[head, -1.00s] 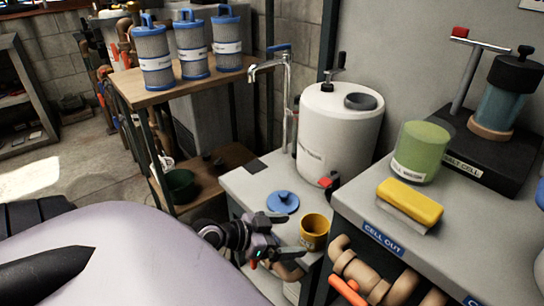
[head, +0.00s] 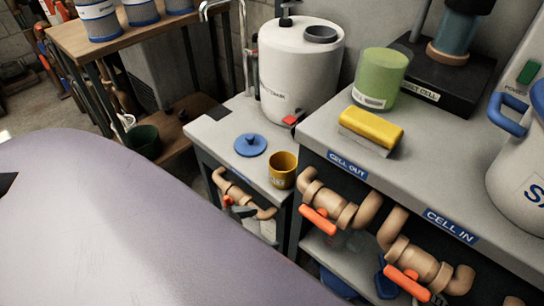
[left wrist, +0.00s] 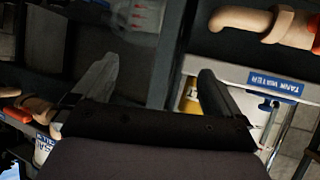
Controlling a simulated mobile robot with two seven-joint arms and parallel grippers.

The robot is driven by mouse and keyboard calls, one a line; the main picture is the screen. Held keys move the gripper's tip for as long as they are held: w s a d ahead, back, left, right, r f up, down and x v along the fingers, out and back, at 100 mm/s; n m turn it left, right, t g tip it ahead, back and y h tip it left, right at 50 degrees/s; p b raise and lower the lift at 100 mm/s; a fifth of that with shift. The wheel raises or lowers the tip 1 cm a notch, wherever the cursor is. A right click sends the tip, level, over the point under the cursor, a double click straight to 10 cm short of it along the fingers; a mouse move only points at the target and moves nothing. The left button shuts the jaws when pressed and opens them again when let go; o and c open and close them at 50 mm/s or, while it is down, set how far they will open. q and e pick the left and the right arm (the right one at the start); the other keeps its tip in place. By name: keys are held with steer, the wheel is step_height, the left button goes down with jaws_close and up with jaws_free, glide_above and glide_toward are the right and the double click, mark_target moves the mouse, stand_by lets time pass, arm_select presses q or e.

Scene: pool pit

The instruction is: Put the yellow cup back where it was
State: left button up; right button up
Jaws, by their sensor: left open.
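The yellow cup (head: 283,172) stands upright on the low grey counter (head: 222,137), near its front right corner and beside the taller bench. Its open top shows and nothing holds it. My left gripper (left wrist: 158,68) shows in the left wrist view with its two fingers wide apart and nothing between them. I cannot make out that gripper in the head view, where my large pale arm link fills the lower left. A yellowish thing (left wrist: 190,98) shows partly behind the right-hand finger; I cannot tell what it is. My right gripper is not in view.
A blue lid (head: 251,145) lies left of the cup. A white tank (head: 299,70) stands behind. The taller bench (head: 310,128) holds a yellow sponge-like block (head: 372,128) and a green cylinder (head: 380,77). Pipes with orange handles (head: 318,220) stick out below the bench edge.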

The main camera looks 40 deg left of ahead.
arm_select(q)
steer(key=s+d+f+n+g+y, duration=0.1)
steer(key=s+d+f+n+y, duration=0.1)
steer(key=d, duration=0.4)
steer(key=shift+d+f, duration=0.3)
steer(key=shift+f, duration=0.05)
